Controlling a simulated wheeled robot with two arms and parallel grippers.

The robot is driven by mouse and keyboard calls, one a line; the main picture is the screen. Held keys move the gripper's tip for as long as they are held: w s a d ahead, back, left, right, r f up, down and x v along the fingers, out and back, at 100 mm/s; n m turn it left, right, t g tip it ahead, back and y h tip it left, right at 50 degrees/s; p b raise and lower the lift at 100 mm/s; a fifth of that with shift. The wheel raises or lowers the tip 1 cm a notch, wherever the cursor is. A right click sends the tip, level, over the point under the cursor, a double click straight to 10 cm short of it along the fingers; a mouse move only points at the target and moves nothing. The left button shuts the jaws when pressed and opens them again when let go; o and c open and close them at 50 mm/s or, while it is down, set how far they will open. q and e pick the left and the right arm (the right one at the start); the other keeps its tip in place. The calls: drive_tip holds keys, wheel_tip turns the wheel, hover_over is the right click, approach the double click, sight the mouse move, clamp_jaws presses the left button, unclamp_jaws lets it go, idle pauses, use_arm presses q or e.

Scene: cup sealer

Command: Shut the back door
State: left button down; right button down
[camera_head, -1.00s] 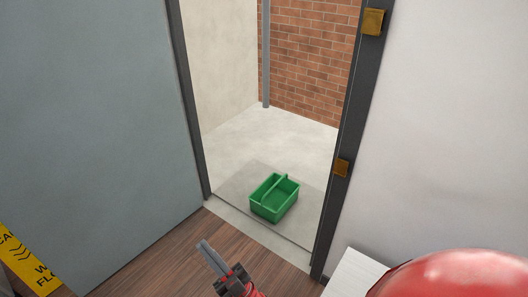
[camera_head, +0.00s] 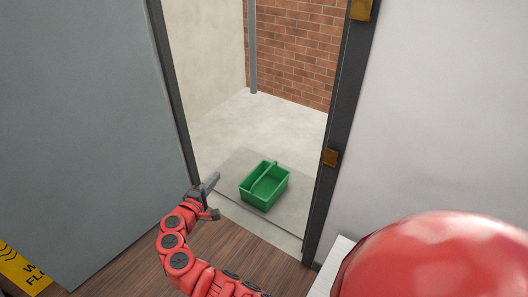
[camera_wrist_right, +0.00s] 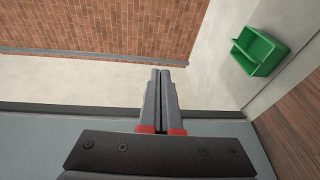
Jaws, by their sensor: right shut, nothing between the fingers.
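The back door (camera_head: 80,120) is a large blue-grey panel standing open on the left of the doorway in the head view. Its lower corner is over the wood floor near the bottom left. My right gripper (camera_head: 214,178) is at the left side of the doorway, close to the dark left jamb (camera_head: 172,90). Its fingers are shut and empty; they show pressed together in the wrist view (camera_wrist_right: 160,73). A blue-grey surface (camera_wrist_right: 35,145) lies beneath them there. I cannot tell whether the gripper touches the door. My left gripper is not in view.
A green crate (camera_head: 265,187) sits on the floor just beyond the threshold. The dark right jamb (camera_head: 345,110) carries brass plates. A white surface and a round red shape (camera_head: 440,265) fill the lower right. A yellow sign (camera_head: 20,272) shows partly at lower left.

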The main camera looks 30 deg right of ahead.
drive_tip(key=s+d+r+m+g+h, duration=0.2)
drive_tip(key=s+r+m+g+h, duration=0.3)
drive_tip(key=s+r, duration=0.3)
drive_tip(key=w+d+g+y+p, duration=0.1)
drive_tip(key=w+d+p, duration=0.1)
drive_tip(key=d, duration=1.1)
drive_tip(key=shift+w+d+f+p, duration=0.15)
drive_tip(key=shift+w+d+p, duration=0.2)
drive_tip(key=shift+w, duration=0.05)
idle(0.4)
